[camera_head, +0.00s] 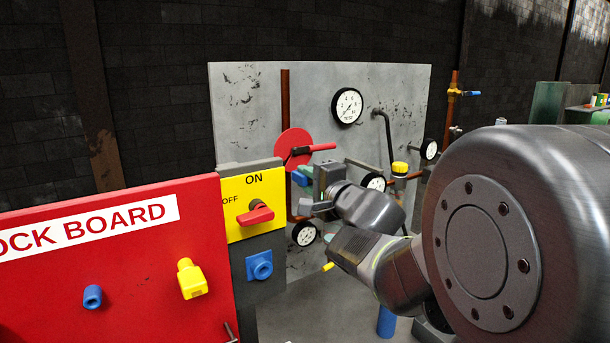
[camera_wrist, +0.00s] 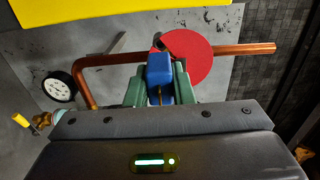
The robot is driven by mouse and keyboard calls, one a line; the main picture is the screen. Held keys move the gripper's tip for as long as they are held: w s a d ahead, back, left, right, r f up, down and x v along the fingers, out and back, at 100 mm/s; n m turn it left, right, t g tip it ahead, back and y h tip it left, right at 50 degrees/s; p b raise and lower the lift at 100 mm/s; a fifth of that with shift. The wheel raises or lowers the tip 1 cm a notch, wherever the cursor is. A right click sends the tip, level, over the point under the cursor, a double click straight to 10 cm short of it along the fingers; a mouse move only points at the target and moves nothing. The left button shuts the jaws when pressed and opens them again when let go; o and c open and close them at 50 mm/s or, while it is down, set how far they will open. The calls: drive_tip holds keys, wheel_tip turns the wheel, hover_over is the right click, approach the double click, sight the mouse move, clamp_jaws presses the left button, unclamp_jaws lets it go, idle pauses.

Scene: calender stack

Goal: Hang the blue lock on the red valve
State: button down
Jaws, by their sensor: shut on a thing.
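The red valve shows in the head view as a red disc (camera_head: 293,146) with a red handle (camera_head: 322,147) on a vertical copper pipe. In the wrist view the red disc (camera_wrist: 200,58) sits just beyond the fingertips, partly behind the lock. My gripper (camera_wrist: 160,90) has green fingers shut on the blue lock (camera_wrist: 160,70). In the head view my gripper (camera_head: 309,177) is just below the valve, with the blue lock (camera_head: 299,178) at its tip. The lock's shackle is too small to make out clearly, and I cannot tell whether it touches the valve.
A red lock board (camera_head: 120,245) carries a yellow lock (camera_head: 190,279) and a blue peg (camera_head: 92,296). A yellow ON/OFF panel (camera_head: 234,204) with a red switch (camera_head: 256,214) stands left of my gripper. Gauges (camera_head: 347,106) and copper pipes crowd the grey backboard (camera_head: 245,100).

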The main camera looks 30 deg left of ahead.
drive_tip(key=shift+d+r+p, duration=0.1)
drive_tip(key=shift+d+p, duration=0.05)
drive_tip(key=shift+p, duration=0.4)
drive_tip(key=shift+x, duration=2)
drive_tip(key=c, duration=1.8)
unclamp_jaws()
clamp_jaws()
drive_tip(key=shift+p, duration=0.6)
